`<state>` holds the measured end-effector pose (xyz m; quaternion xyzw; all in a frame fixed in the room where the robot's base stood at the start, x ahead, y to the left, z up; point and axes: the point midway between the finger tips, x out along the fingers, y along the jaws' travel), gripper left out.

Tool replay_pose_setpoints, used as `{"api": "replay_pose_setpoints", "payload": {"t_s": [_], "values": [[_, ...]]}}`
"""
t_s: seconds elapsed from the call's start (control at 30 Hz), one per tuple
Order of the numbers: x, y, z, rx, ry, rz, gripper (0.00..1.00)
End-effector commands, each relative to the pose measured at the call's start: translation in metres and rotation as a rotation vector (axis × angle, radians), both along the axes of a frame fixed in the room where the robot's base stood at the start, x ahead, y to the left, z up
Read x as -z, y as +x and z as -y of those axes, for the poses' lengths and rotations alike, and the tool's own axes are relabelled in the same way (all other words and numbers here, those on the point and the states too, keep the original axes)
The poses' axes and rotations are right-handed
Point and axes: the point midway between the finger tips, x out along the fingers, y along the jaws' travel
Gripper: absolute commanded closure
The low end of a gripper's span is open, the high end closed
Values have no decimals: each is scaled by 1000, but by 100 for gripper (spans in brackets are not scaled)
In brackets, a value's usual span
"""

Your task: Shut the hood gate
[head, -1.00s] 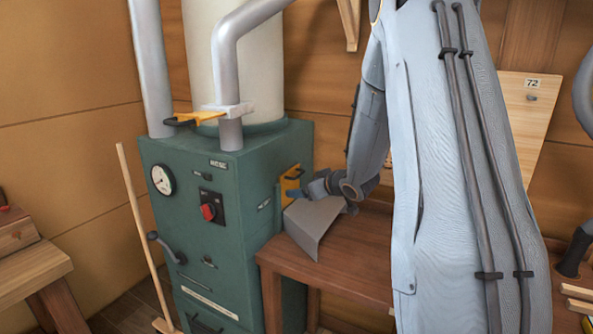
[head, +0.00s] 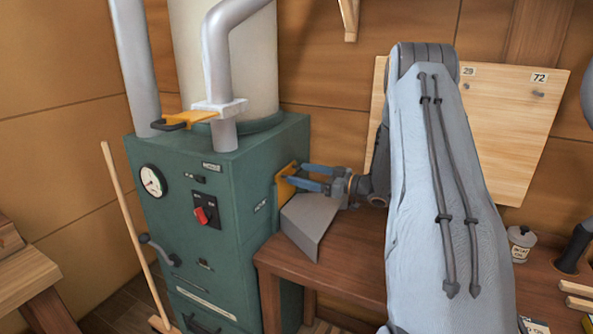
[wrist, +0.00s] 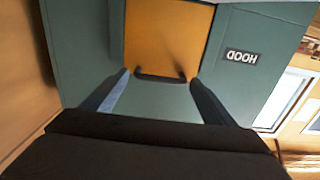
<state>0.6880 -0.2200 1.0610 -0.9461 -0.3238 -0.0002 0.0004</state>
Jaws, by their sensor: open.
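The hood gate is a yellow plate with a dark bar handle on the right side of the green machine. In the wrist view the plate (wrist: 168,38) stands out of the green wall beside an upside-down HOOD label (wrist: 241,58), with its handle (wrist: 160,77) at the near edge. In the head view the gate (head: 286,182) is partly covered by my fingers. My gripper (head: 298,177) is open and faces the gate from the right. In the wrist view its fingers (wrist: 160,84) lie either side of the handle, and I see no grip on it.
A grey sheet-metal hood (head: 309,222) sits just below my gripper, over the brown bench (head: 350,262). Another yellow gate (head: 190,118) is on the pipe above the green machine (head: 215,250). A broom handle (head: 133,230) leans at the machine's front left.

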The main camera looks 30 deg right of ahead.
Motion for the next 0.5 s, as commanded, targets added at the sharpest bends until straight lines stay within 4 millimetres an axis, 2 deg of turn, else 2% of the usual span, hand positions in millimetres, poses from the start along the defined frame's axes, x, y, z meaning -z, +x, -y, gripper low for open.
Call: {"api": "replay_pose_setpoints", "payload": {"t_s": [0.2, 0.5], "values": [[-1, 17, -14, -2, -1, -1, 21], [0, 20, -18, -3, -1, -1, 21]]}}
